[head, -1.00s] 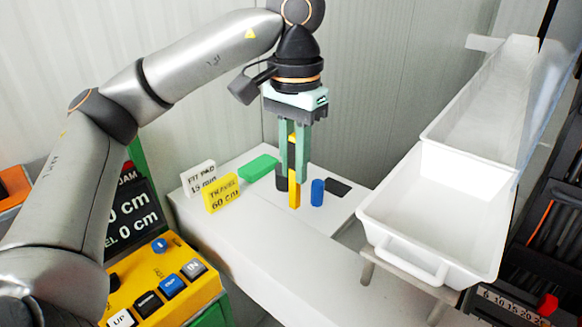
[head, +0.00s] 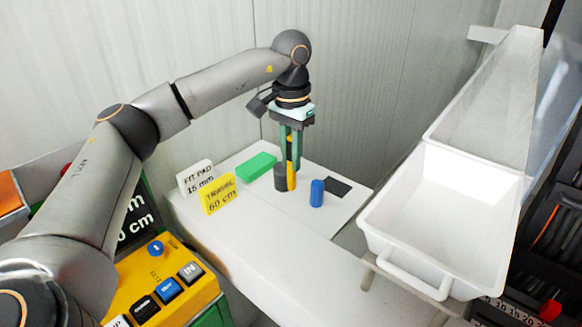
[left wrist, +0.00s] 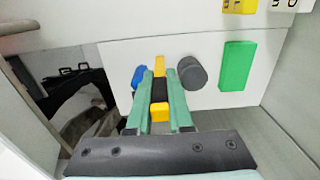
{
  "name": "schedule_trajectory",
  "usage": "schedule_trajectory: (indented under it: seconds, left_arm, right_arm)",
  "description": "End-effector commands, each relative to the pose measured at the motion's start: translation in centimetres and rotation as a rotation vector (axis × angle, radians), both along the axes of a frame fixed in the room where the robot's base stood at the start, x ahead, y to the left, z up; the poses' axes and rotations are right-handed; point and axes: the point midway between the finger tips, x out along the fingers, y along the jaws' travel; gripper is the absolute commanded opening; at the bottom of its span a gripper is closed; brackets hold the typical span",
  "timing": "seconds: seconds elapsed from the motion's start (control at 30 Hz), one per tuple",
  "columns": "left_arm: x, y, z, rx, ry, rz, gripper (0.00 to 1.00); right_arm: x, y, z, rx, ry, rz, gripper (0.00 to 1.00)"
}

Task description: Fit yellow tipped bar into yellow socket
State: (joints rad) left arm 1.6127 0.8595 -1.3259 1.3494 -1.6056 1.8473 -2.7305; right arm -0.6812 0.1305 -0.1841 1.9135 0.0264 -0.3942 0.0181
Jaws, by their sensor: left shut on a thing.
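My left gripper (head: 291,156) is shut on the yellow tipped bar (head: 292,177), holding it upright above the white table. In the left wrist view the bar (left wrist: 160,113) has yellow ends and a black middle, between the green fingers (left wrist: 160,78). A dark grey cylinder (head: 280,178) stands close to the bar, just left of it in the head view. Whether the bar's lower tip touches anything is unclear. My right gripper is out of view.
A blue cylinder (head: 317,193) stands right of the bar, near a black patch (head: 340,187). A green block (head: 257,166), white sign (head: 195,178) and yellow sign (head: 217,194) are at left. A white bin (head: 430,185) stands right. The table's front (head: 290,245) is clear.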

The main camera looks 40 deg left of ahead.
Motion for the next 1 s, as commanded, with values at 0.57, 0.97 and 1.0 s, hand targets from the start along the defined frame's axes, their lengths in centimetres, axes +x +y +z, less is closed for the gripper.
schedule_trajectory:
  seconds: [0.57, 0.97, 1.0]
  left_arm:
    - [1.1, 0.8, -4.6, -0.001, -0.002, 0.0, 0.0]
    - [1.0, 0.8, -4.9, -0.001, -0.001, 0.0, 0.33]
    - [1.0, 0.8, -4.9, -0.001, -0.001, 0.001, 0.38]
  right_arm:
    - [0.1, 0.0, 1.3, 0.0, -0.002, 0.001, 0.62]
    - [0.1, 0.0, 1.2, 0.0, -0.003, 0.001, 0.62]
    - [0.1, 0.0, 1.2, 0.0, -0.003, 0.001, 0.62]
